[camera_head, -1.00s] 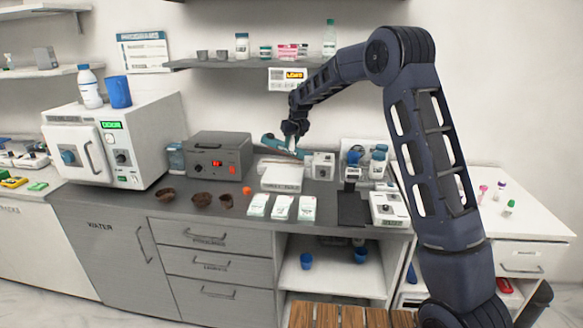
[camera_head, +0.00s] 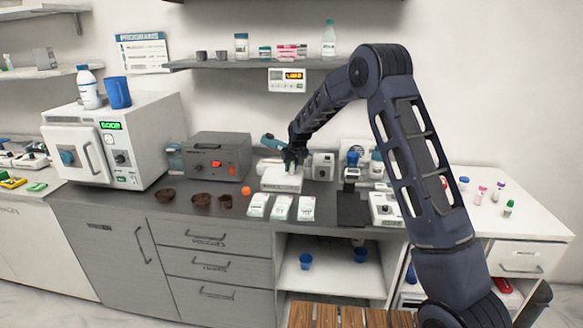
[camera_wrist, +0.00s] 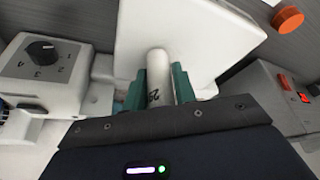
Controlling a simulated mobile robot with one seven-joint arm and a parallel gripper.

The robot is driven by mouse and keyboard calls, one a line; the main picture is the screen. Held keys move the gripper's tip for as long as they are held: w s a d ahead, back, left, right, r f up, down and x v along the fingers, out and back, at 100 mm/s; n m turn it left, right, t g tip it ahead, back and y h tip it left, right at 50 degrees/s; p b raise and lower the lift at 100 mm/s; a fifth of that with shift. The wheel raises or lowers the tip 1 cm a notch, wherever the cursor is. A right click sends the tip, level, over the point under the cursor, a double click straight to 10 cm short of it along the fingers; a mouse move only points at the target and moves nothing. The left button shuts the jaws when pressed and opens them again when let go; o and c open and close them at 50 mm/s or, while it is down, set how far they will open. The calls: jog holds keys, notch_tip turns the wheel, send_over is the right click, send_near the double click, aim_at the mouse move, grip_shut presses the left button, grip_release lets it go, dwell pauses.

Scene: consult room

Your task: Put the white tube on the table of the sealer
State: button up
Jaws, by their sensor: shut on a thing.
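The white tube (camera_wrist: 157,78), with dark printed marks, is held between the green fingertips of my gripper (camera_wrist: 156,88) in the wrist view. My gripper (camera_head: 291,163) is shut on it, over the sealer's white table (camera_head: 281,184) in the head view. The sealer's white body also fills the middle of the wrist view (camera_wrist: 200,35), just beyond the tube. A teal lever (camera_head: 270,140) rises behind the table, partly hidden by my gripper. I cannot tell whether the tube touches the table.
A white device with a dark knob (camera_wrist: 52,75) is to the right in the head view.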

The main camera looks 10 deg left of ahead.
jog(key=o, duration=1)
jog(key=shift+f, duration=0.1)
jog(key=shift+c, duration=0.2)
jog(key=v, duration=1.2)
jog(key=s+d+r+m, duration=0.1)
jog(key=s+d+r, duration=0.45)
jog(key=d, duration=0.35)
jog(key=s+d+r+m+h, duration=0.1)
jog(key=s+d+r, duration=0.4)
jog(key=d, duration=0.4)
jog(key=s+d+r+m, duration=0.1)
jog(key=s+d+r, duration=0.3)
jog(key=s+d, duration=0.4)
jog(key=s+d+f+m, duration=0.1)
jog(key=s+d, duration=0.4)
jog(key=s, duration=0.3)
jog(key=s+d+f+m+h, duration=0.1)
jog(key=s+d, duration=0.4)
jog(key=s, duration=0.4)
jog(key=s+d+f+m, duration=0.1)
jog(key=s+d, duration=0.4)
jog(key=s, duration=0.3)
jog(key=shift+s+m+t+h, duration=0.3)
jog(key=shift+s+m+t, duration=0.1)
